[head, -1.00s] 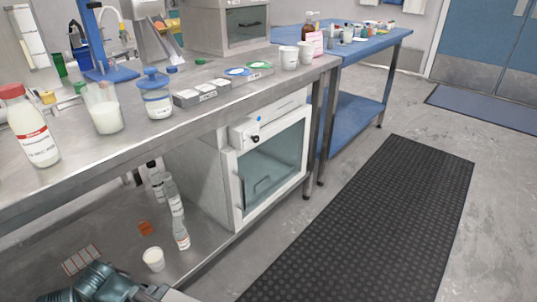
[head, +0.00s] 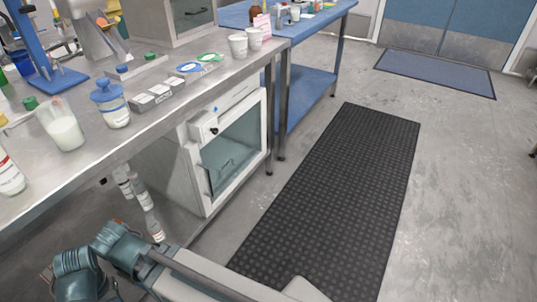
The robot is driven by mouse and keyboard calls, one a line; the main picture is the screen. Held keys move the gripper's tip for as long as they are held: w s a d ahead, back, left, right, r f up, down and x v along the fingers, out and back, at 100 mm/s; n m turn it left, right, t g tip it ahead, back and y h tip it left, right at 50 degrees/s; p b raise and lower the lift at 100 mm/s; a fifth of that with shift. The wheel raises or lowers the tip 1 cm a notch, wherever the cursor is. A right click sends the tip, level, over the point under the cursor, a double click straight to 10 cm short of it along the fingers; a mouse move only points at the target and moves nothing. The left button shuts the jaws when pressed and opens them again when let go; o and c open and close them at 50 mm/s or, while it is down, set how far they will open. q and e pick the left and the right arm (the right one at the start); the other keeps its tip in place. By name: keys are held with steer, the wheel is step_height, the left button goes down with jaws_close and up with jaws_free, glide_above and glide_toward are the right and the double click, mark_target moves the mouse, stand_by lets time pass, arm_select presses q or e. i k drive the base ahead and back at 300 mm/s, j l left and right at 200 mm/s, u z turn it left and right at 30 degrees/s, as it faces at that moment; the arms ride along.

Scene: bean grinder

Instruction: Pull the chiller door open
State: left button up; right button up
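The chiller (head: 165,170) is a white box standing under the steel bench. Its door (head: 199,192) has a white frame around a dark glass pane and looks shut. A dark bracket-like shape, perhaps a handle, shows low on the pane (head: 225,165). A small white box with a dark knob (head: 205,127) sits at the upper left of the chiller's front. Teal and grey links of one of my arms cross the lower left, in front of and below the chiller. Neither gripper's fingers show, and nothing of mine touches the door.
The steel bench (head: 85,168) carries bottles, a beaker (head: 62,128), a grey block row and cups. A blue table (head: 305,92) stands beyond.

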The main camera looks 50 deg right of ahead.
mark_target(207, 206)
steer(key=z, duration=1.35)
